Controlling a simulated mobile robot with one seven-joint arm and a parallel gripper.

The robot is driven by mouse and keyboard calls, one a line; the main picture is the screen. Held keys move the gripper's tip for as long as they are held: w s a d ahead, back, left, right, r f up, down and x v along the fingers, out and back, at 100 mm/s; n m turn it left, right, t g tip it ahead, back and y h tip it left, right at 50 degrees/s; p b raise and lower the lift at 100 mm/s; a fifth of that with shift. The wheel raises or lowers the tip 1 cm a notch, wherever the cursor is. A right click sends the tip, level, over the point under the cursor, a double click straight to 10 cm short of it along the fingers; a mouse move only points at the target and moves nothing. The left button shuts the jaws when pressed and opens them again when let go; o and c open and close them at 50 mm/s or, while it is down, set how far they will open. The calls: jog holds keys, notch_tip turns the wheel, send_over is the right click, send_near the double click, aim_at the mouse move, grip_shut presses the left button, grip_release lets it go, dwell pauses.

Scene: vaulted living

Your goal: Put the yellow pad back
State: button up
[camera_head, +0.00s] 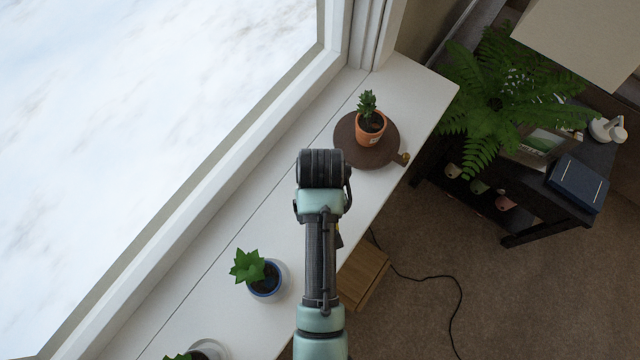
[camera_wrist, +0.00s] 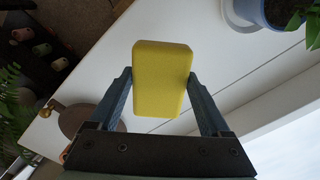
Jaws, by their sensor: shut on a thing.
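The yellow pad (camera_wrist: 160,80) is a rounded block in the wrist view. My gripper (camera_wrist: 160,88) is shut on it, one finger on each long side. The white window sill lies behind the pad in that view; I cannot tell how far below it is. In the head view my arm reaches over the sill (camera_head: 215,265) and hides the pad and the fingertips.
A potted plant in an orange pot (camera_head: 370,128) stands on a round brown board (camera_head: 350,150) on the sill. A blue pot with a plant (camera_head: 266,283) stands nearer. A wooden box (camera_head: 365,275) is below the sill edge. A fern (camera_head: 500,95) and dark shelf are at right.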

jog(key=shift+f, duration=3.5)
jog(key=o, duration=1)
